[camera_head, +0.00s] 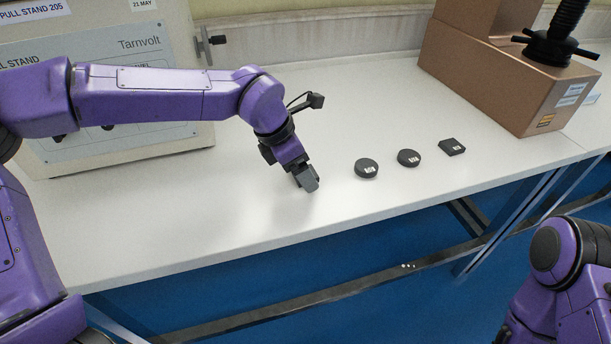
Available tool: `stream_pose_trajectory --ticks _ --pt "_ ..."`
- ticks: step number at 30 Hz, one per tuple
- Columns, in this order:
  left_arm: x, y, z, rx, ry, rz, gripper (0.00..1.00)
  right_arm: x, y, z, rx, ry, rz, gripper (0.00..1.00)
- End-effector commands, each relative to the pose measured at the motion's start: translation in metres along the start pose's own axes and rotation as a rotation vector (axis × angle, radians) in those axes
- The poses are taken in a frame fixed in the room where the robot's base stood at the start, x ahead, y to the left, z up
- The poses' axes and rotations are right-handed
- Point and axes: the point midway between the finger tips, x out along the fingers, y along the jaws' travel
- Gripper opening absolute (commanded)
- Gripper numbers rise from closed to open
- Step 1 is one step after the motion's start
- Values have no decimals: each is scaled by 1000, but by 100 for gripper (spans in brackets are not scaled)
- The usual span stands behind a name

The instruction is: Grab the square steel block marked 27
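A dark square block (452,147) with a small white label lies flat on the white bench, at the right end of a short row. Its number is too small to read. My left gripper (308,182) points down low over the bench, left of the row and apart from all its pieces. Its fingers are seen from behind, so I cannot tell whether they are open or hold anything. Only purple links of my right arm show at the lower right; the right gripper is out of view.
Two dark round labelled discs, the left disc (366,169) and the middle disc (408,158), lie between my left gripper and the square block. A copper-coloured tester (490,85) stands at the back right. A grey pull stand (180,40) stands behind my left arm. The bench (230,225) has bare front space.

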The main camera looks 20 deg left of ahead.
Motion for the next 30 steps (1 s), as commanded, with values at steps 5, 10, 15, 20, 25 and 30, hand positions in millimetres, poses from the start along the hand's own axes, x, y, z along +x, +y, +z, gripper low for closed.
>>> stream_pose_trajectory --ticks 5,10,15,20,25,30 --pt "0 0 0 0 0 0 69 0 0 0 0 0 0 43" --pt "-1 0 0 1 0 0 14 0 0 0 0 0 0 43" --pt "-1 0 0 1 -1 1 9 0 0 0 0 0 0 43" --pt "-5 0 2 2 -2 1 9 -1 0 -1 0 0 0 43" --pt "-27 0 12 1 -4 2 9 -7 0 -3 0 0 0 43" --pt "-69 -28 18 6 -6 3 9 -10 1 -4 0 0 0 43"
